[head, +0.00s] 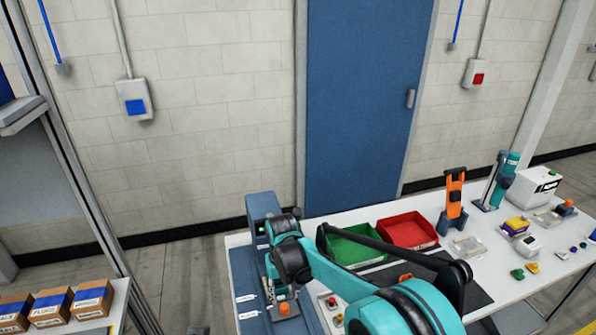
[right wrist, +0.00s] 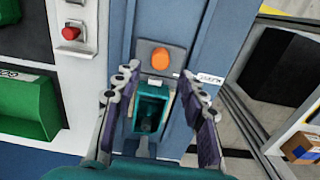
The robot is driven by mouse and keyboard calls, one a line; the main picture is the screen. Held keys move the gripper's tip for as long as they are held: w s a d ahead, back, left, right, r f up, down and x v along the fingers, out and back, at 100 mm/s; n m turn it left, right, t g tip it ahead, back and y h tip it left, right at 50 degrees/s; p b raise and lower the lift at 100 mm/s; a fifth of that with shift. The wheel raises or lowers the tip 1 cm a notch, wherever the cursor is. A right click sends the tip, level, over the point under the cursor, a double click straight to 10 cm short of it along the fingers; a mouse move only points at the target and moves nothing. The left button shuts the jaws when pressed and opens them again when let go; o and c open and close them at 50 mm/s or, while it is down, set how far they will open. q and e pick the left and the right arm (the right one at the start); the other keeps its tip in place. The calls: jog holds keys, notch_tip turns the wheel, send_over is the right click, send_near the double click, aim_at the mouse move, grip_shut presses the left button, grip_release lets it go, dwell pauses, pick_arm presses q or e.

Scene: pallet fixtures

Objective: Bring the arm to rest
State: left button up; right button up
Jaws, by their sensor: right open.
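My right arm, teal and black, reaches in from the bottom right of the head view over the left end of the white table. Its gripper (head: 270,282) points down at a blue-grey fixture (head: 263,206) and is partly hidden by the wrist. In the right wrist view the right gripper (right wrist: 159,100) is open, with its two dark fingers spread apart. A teal rectangular part (right wrist: 151,108) shows between the fingers, apart from both pads. An orange button (right wrist: 160,58) on a grey plate lies just beyond them. My left gripper is not in view.
A green bin (head: 352,250) and a red bin (head: 408,231) stand to the right of the arm. An orange stand (head: 454,197), a teal device (head: 505,172) and small parts occupy the table's right side. Cardboard boxes (head: 50,306) sit on a separate left table.

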jog(key=s+d+r+m+t+b, duration=0.1)
jog(key=s+d+r+t+b, duration=0.2)
jog(key=d, duration=0.4)
jog(key=s+d+r+m+b, duration=0.1)
jog(key=s+d+r+b, duration=0.15)
jog(key=s+d, duration=0.3)
jog(key=s+d+f+m+t+b, duration=0.1)
jog(key=s+d+f+t+b, duration=0.2)
jog(key=s+d, duration=0.7)
jog(key=shift+s+f+m+t, duration=0.3)
jog(key=shift+s+f+t, duration=0.35)
jog(key=shift+s, duration=0.1)
